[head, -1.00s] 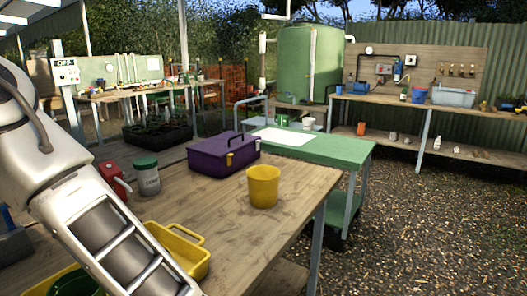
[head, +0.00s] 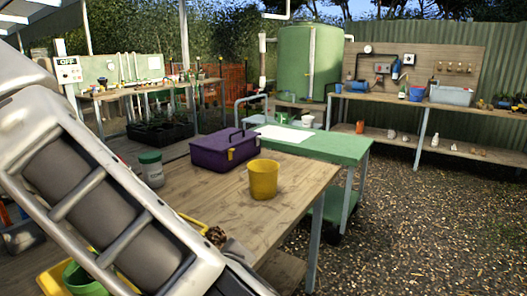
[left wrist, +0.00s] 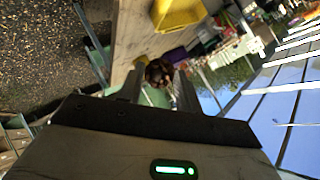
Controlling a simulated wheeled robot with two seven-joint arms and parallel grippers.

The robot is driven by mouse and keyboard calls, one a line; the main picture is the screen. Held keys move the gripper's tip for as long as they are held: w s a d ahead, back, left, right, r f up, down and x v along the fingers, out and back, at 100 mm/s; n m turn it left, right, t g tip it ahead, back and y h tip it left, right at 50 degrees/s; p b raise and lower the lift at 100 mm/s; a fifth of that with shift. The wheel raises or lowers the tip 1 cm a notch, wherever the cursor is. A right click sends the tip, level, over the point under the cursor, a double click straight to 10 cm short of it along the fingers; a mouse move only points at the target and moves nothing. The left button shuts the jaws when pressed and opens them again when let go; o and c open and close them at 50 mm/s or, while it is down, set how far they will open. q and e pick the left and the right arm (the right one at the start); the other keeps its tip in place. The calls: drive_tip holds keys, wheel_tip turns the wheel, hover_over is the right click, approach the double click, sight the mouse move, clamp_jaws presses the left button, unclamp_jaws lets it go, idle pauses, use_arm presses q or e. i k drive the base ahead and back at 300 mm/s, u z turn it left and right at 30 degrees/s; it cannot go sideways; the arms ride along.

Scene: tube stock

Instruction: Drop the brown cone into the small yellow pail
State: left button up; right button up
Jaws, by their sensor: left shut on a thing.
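The small yellow pail (head: 263,182) stands upright on the wooden bench in the head view, near its right edge. The brown cone (head: 215,236) shows partly past my left arm, low in the head view. In the left wrist view the brown cone (left wrist: 158,71) sits between the fingers of my left gripper (left wrist: 157,84), which is shut on it. The cone is held clear of the pail, left of and below it in the head view. My right gripper is not in view.
A purple toolbox (head: 224,151) stands behind and left of the pail. A white jar with a green lid (head: 151,169) is farther left. A yellow caddy (head: 55,281) is mostly hidden behind my arm. A green cart (head: 326,150) stands beyond the bench.

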sight(261, 197)
drive_tip(key=z, duration=1.25)
drive_tip(key=i, duration=1.6)
drive_tip(key=u, duration=1.25)
drive_tip(key=i, duration=0.7)
drive_tip(key=u, duration=0.8)
